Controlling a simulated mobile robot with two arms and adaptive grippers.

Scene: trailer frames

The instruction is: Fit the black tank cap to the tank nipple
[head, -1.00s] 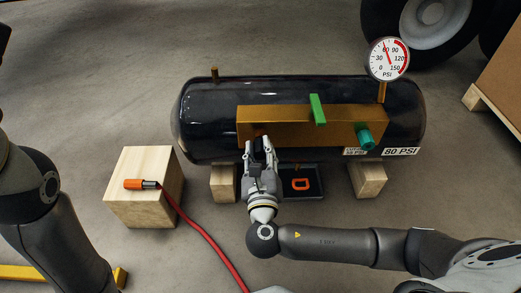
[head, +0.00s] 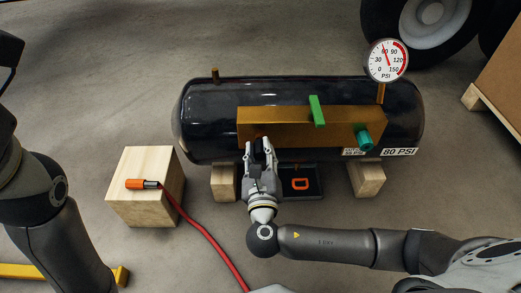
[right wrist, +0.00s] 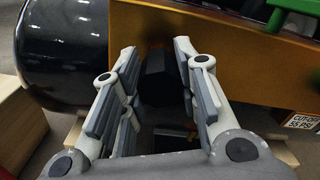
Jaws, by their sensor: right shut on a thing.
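The black tank cap (right wrist: 160,78) is between the fingers of my right gripper (right wrist: 158,75) in the right wrist view. The gripper is shut on it and points at the brass block on the front of the dark tank (head: 300,90). In the head view, my right gripper (head: 260,146) stands at the lower left part of the brass block (head: 325,125). The tank nipple cannot be made out; the cap and fingers cover that spot. Whether the cap touches the nipple cannot be told. My left arm shows at the left edge; its gripper is not in view.
A green lever (head: 317,110) and a teal knob (head: 365,138) stick out of the brass block. A gauge (head: 386,60) stands at right. A dark tray (head: 312,190) holds an orange ring (head: 300,184). A wooden block (head: 140,205) bears an orange-ended connector (head: 141,184) with a red hose (head: 205,235).

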